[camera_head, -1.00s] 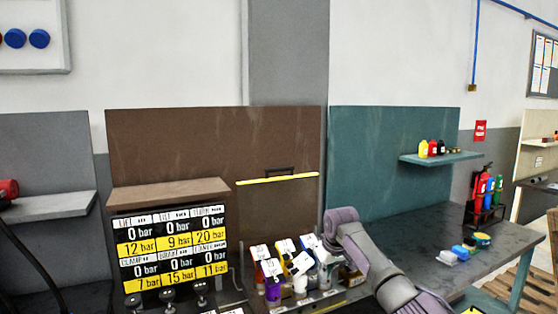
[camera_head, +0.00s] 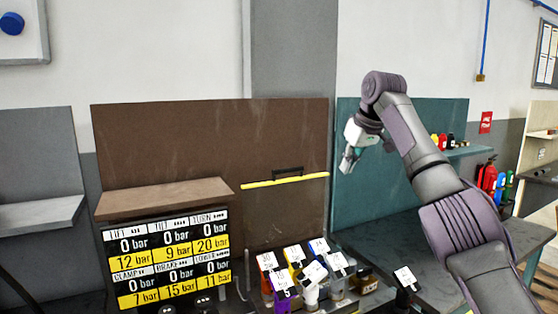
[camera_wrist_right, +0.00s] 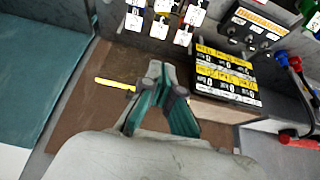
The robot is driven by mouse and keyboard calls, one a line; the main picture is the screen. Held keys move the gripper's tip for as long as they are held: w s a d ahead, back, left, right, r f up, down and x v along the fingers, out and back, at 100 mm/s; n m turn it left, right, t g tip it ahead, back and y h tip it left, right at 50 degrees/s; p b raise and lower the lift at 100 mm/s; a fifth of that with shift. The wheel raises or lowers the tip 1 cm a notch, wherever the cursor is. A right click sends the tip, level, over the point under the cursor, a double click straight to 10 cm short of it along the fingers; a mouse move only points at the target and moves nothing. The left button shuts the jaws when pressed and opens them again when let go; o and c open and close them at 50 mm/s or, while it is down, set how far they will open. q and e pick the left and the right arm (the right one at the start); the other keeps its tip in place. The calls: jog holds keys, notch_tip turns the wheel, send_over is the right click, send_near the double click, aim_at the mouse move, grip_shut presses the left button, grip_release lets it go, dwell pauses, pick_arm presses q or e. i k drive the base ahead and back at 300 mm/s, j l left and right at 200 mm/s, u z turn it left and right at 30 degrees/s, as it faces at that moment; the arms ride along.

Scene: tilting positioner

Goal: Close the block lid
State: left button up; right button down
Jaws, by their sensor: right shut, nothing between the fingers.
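No part is plainly marked as the block lid. A yellow bar (camera_head: 285,180) with a dark handle-like bracket (camera_head: 288,170) above it shows in front of the brown back panel (camera_head: 200,130); I cannot tell if it is the lid's edge. The yellow bar also shows in the right wrist view (camera_wrist_right: 115,84). My right gripper (camera_head: 346,166) is raised to the right of the bar, apart from it, fingers pointing down. In the wrist view its teal fingers (camera_wrist_right: 160,72) are together and empty. My left gripper is not in view.
A gauge board (camera_head: 170,255) with bar readings stands at lower left under a brown shelf (camera_head: 165,197).

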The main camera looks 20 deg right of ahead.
aim_at(301, 169)
jog(key=i+j, duration=0.15)
jog(key=i, duration=0.95)
